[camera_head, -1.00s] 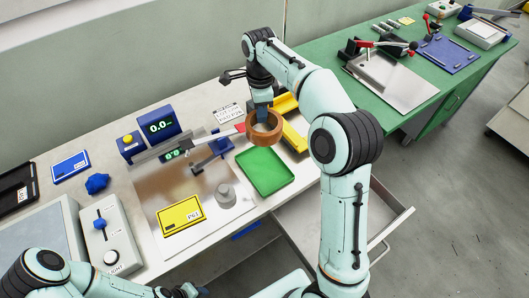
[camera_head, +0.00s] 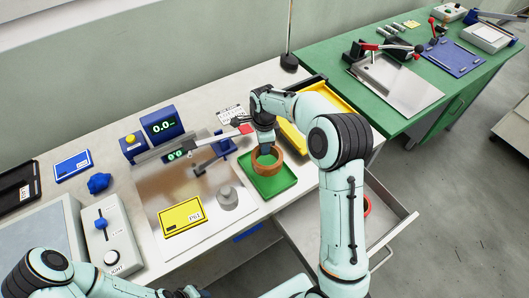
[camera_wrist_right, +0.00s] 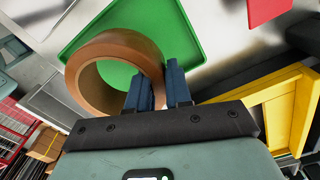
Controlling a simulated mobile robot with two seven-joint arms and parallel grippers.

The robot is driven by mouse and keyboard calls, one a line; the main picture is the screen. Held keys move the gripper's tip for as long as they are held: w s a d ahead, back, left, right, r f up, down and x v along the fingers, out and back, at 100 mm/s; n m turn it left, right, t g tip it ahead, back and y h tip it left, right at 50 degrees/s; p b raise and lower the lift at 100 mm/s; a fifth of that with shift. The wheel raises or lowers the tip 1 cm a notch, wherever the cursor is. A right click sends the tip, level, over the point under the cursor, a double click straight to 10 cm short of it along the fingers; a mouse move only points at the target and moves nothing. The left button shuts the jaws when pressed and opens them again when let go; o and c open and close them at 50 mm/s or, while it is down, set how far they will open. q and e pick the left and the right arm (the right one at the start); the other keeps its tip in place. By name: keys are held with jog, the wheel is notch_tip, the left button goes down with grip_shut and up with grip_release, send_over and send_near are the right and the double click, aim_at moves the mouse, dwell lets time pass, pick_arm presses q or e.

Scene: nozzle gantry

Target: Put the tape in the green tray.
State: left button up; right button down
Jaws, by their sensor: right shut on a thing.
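The tape (camera_head: 266,171) is a brown ring, also large in the right wrist view (camera_wrist_right: 88,92). My right gripper (camera_head: 266,149) is shut on its wall from above; its blue fingers (camera_wrist_right: 158,88) straddle the ring's side in the right wrist view. The tape is over the green tray (camera_head: 270,190), within its outline and toward its back. I cannot tell whether it touches the tray floor. The tray also shows in the right wrist view (camera_wrist_right: 190,20). My left gripper (camera_head: 188,291) is at the bottom edge, too small to read.
A yellow bin (camera_head: 293,138) stands right behind the tray. A grey weight (camera_head: 228,198) and yellow box (camera_head: 182,216) lie left of it on a metal plate. An open drawer (camera_head: 330,228) juts out in front, with a red ring (camera_head: 367,205) inside.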

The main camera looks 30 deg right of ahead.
jog(key=shift+f, duration=2)
jog(key=c, duration=1)
grip_release()
jog(key=shift+f, duration=0.15)
jog(key=shift+c, duration=0.2)
notch_tip(320, 180, up, 12)
jog(key=shift+r, duration=0.2)
jog(key=shift+f, duration=0.1)
